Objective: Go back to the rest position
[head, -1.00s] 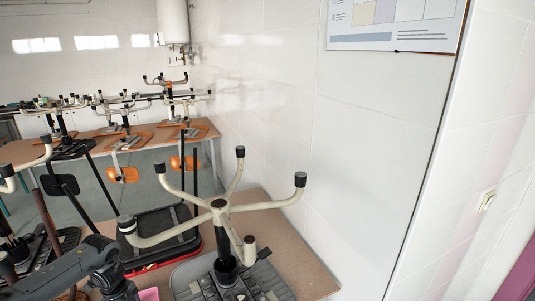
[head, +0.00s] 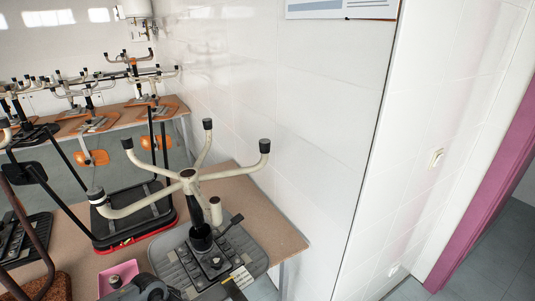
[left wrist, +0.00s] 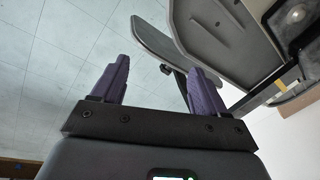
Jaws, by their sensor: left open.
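My left gripper (left wrist: 158,66) shows in the left wrist view with two purple fingers set wide apart and nothing between them. A grey chair part (left wrist: 158,38) and a larger grey panel (left wrist: 225,50) lie beyond the fingers at the upper right, apart from them as far as I can see. In the head view a dark part at the bottom edge looks like mine, but the fingers do not show there. My right gripper is in neither view.
An upturned chair with a cream five-armed base (head: 188,176) stands on a brown table (head: 285,237). A pink box (head: 118,275) is near the front. More upturned chairs (head: 88,100) stand on tables behind. White wall (head: 270,90) bounds the right side; tiled floor (head: 495,255) is clear.

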